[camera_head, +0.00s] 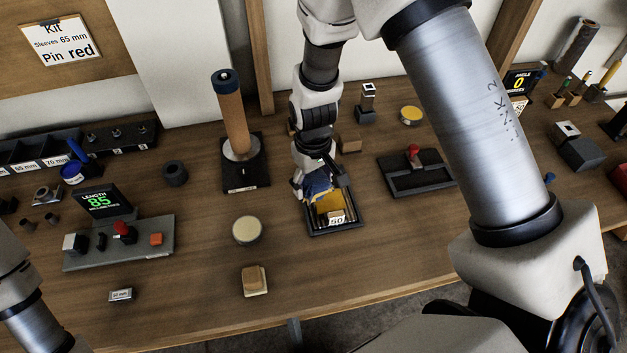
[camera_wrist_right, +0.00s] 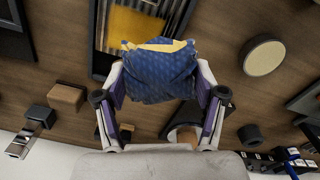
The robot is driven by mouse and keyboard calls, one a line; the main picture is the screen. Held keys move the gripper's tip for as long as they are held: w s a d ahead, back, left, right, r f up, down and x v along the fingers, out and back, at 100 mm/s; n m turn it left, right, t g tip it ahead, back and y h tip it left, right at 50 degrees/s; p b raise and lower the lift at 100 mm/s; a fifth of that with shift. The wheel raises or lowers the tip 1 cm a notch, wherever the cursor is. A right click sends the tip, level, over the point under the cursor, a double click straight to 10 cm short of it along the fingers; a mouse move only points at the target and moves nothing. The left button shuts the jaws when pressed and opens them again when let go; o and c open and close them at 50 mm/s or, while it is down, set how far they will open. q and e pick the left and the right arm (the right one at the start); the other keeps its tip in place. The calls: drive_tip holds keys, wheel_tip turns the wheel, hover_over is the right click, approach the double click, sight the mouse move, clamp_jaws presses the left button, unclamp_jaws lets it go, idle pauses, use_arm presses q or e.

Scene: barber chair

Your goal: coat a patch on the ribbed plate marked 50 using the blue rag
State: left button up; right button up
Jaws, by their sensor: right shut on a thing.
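My right gripper (camera_head: 320,178) is shut on the blue rag (camera_head: 317,184), at the far end of the ribbed plate (camera_head: 347,200) with the "50" label (camera_head: 337,217). In the right wrist view the rag (camera_wrist_right: 160,76) is bunched between both fingers (camera_wrist_right: 160,95), its edge showing pale yellow. A yellow-orange area (camera_wrist_right: 136,30) covers part of the ribbed plate beyond it; grey ribs show beside it. The plate lies in a black frame. The rag hides part of the plate, and I cannot tell whether it touches. My left gripper is out of view; only its arm shows at lower left.
A post with an orange-brown sleeve (camera_head: 234,120) stands left of the plate. A cream round disc (camera_head: 247,230) and a small tan block (camera_head: 254,279) lie nearer the front edge. A black tray with a red knob (camera_head: 414,152) is to the right. A "LENGTH 85" display (camera_head: 101,201) stands left.

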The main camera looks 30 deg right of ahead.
drive_tip(key=shift+r+p, duration=0.35)
drive_tip(key=shift+r, duration=0.35)
drive_tip(key=shift+s+d+r+p, duration=0.1)
drive_tip(key=shift+r+p, duration=0.4)
drive_tip(key=shift+r, duration=0.05)
drive_tip(key=shift+f, duration=0.1)
